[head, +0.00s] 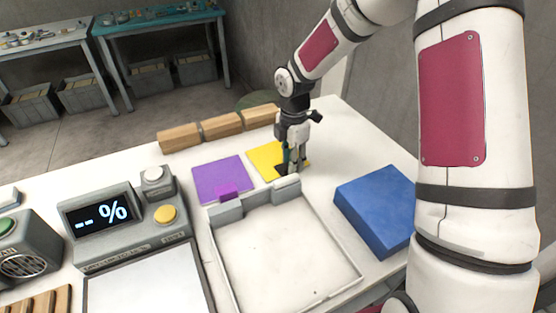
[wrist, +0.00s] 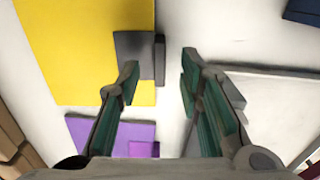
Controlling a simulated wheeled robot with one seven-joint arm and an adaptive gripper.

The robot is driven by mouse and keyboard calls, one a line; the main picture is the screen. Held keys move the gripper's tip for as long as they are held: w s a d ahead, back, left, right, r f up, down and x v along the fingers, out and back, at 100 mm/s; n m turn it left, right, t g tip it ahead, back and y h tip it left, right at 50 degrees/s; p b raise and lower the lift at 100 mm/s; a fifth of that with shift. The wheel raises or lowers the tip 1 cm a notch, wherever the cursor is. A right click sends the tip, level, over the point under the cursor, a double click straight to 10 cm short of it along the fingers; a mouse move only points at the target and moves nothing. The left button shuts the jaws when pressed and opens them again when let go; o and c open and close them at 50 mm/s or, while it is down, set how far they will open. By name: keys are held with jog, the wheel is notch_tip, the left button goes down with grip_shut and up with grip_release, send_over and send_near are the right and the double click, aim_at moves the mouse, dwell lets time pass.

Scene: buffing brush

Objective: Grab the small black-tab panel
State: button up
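The yellow panel (head: 264,154) with a black tab lies flat on the white table, behind the grey-rimmed tray. In the wrist view the yellow panel (wrist: 75,45) fills the upper left, and its dark tab (wrist: 133,48) has a raised edge on the right. My gripper (head: 291,163) points down over the tab side of the panel and partly hides the tab. In the wrist view my gripper (wrist: 158,72) is open and empty, with the tab's raised edge between its fingertips in the picture. I cannot tell whether a finger touches it.
A purple panel (head: 218,178) with a purple tab lies left of the yellow one. The tray (head: 280,250) is in front, a blue block (head: 377,208) is to the right, and wooden blocks (head: 221,126) stand behind. A percent-display device (head: 115,222) is at left.

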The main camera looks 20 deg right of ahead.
notch_tip(320, 180, down, 3)
jog(key=shift+r, duration=0.2)
jog(key=shift+c, duration=0.3)
grip_shut()
